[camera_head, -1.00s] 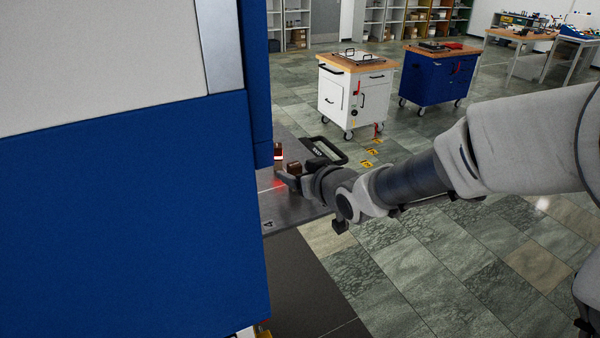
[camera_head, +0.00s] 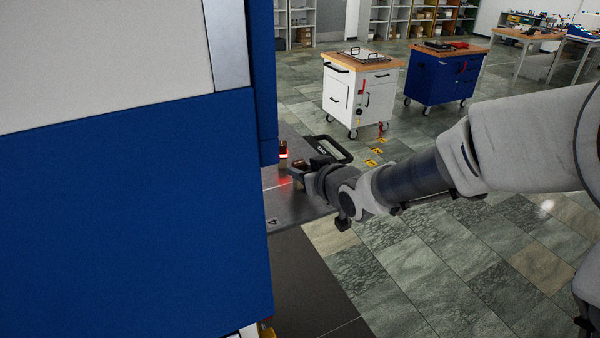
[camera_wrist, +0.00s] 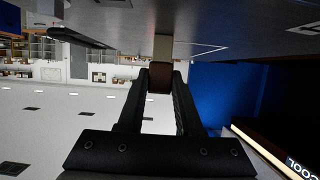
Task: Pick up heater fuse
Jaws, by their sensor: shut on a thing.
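The heater fuse appears as a small dark brown block (camera_wrist: 160,78) between my fingertips in the wrist view. A beige block (camera_wrist: 163,47) shows directly beyond it, meeting the grey surface; I cannot tell whether it is part of the fuse. My gripper (camera_wrist: 161,82) is shut on the brown block, one finger on each side. In the head view my gripper (camera_head: 297,175) is low over the grey metal plate, and the fuse in it is too small to make out well. A similar small upright block (camera_head: 283,150) with a lit red and white band stands just beyond.
A large blue and white press housing (camera_head: 120,200) fills the left, close beside the gripper. A black handle (camera_head: 333,149) lies just behind my wrist. A white cart (camera_head: 360,95) and a blue cart (camera_head: 440,75) stand farther back. The tiled floor at right is open.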

